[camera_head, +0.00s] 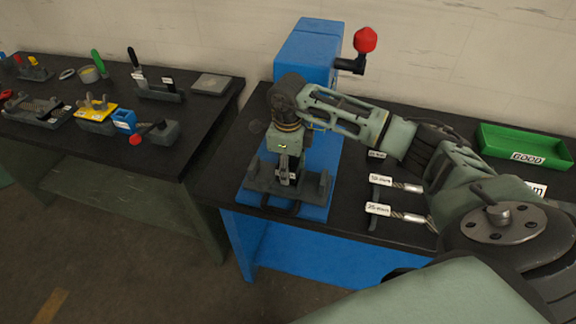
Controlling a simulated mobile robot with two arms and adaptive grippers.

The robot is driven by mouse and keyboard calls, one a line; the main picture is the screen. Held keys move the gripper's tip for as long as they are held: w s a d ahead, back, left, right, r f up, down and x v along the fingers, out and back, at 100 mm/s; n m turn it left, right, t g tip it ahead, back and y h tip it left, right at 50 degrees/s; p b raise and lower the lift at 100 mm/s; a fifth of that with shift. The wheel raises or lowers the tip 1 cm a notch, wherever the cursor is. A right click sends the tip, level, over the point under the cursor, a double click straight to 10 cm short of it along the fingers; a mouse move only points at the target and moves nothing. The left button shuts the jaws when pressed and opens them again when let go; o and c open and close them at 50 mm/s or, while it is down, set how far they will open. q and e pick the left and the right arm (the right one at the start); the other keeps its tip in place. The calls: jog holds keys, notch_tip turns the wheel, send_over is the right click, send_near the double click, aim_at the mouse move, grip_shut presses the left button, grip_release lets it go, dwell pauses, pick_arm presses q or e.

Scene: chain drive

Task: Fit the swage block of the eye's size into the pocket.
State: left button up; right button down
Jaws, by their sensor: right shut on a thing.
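My right gripper (289,160) points down in front of the blue press (308,55) and is shut on a small dark block (287,180). The block has a pale marking, too small to read. It is at the dark grey fixture (258,183) on the press base. I cannot tell whether it is seated in the pocket or just above it, as the gripper hides part of this spot. Wire rope pieces with white size tags (378,209) lie to the right. My left gripper is not in view.
The press has a crank with a red knob (365,40) at its right. A green tray (525,152) labelled GOOD stands at the right back. On the left, a second black table (215,105) holds several clamps, a blue box (124,121) and a flat grey plate (211,84).

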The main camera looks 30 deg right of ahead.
jog(key=shift+f+b, duration=0.3)
jog(key=shift+b, duration=0.05)
dwell(0.4)
jog(key=c, duration=1.2)
grip_release()
jog(key=o, duration=0.3)
jog(key=shift+s+f, duration=0.1)
jog(key=shift+f, duration=0.05)
